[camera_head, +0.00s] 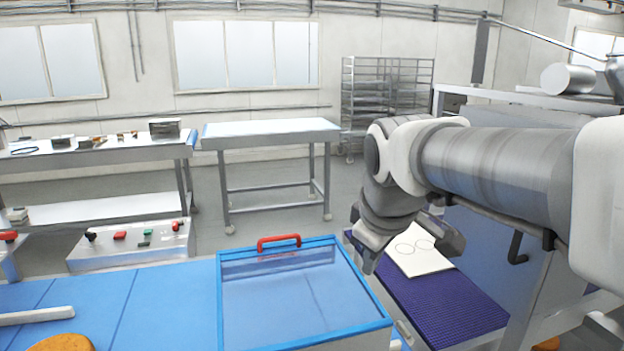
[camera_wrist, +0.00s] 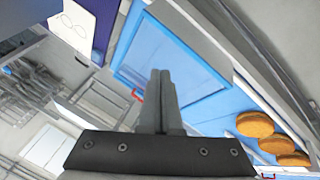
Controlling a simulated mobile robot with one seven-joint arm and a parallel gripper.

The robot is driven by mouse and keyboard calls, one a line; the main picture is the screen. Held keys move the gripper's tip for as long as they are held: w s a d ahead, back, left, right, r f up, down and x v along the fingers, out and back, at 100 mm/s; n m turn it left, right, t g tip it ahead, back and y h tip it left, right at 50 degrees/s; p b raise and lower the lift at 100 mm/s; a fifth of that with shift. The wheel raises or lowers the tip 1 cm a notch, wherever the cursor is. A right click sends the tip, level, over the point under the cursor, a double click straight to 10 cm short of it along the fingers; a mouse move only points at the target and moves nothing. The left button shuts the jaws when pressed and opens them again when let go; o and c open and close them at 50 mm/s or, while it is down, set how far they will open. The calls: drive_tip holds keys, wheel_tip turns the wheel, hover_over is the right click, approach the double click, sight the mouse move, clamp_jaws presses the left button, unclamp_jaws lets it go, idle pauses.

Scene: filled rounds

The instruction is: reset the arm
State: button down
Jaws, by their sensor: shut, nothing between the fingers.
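My arm (camera_head: 490,165) reaches in from the right in the head view, bent down at the wrist. My gripper (camera_head: 372,262) hangs to the right of the blue-framed box with a clear lid. In the wrist view my gripper (camera_wrist: 161,76) is shut, its two fingers side by side with nothing between them. The blue-framed box (camera_head: 226,290) has a red handle (camera_head: 279,240) at its back edge; the box also shows in the wrist view (camera_wrist: 205,65) beyond the fingers.
A purple ribbed mat (camera_head: 440,305) with a white sheet bearing circles (camera_head: 417,258) lies below my arm. Orange-brown rounds (camera_wrist: 255,124) lie on the blue surface. A control panel (camera_head: 130,247) stands at left. A metal table (camera_head: 270,128) and a rack (camera_head: 385,95) stand behind.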

drive_tip(key=s+d+f+m, duration=0.2)
drive_tip(key=s+f+m, duration=0.1)
drive_tip(key=s, duration=0.4)
drive_tip(key=s+d+f+m, duration=0.3)
drive_tip(key=s+m, duration=0.3)
drive_tip(key=s, duration=0.2)
drive_tip(key=shift+s+f, duration=0.15)
drive_tip(key=shift+f, duration=0.05)
